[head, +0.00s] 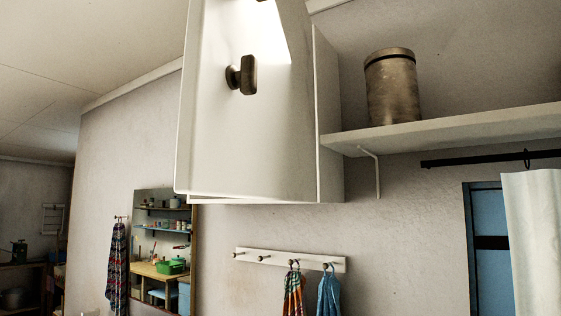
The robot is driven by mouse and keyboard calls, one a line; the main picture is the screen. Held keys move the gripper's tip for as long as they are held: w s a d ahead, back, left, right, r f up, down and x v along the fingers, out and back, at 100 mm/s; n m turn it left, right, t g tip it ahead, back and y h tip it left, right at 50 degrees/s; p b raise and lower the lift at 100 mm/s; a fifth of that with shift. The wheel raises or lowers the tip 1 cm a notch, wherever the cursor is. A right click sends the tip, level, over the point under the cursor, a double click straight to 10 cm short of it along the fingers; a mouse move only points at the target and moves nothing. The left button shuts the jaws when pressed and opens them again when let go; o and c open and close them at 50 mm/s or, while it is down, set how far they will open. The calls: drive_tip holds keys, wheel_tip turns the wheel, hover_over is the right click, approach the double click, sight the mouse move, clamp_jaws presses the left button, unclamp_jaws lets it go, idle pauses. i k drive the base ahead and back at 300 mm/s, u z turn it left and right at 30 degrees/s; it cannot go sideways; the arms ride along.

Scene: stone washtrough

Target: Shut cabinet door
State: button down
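A white wall cabinet (329,130) hangs high at the top centre of the head view, cut off by the upper edge. Its white door (225,150) stands out from the cabinet body toward the left, with its lower edge apart from the cabinet's underside. A dark bronze knob (242,75) sits on the door face. Part of another dark fitting shows at the top edge. How wide the door stands open is hard to tell, and the cabinet's inside is hidden. My gripper is not in view.
Right of the cabinet, a white shelf (450,130) holds a metal canister (392,86). Below, a peg rail (290,259) carries two cloths. A curtain (535,240) hangs at right. A mirror (162,250) is at lower left. No object blocks the view of the door.

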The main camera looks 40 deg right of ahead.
sight(262, 145)
drive_tip(key=u, duration=0.05)
drive_tip(key=k, duration=1)
drive_tip(key=z, duration=1.05)
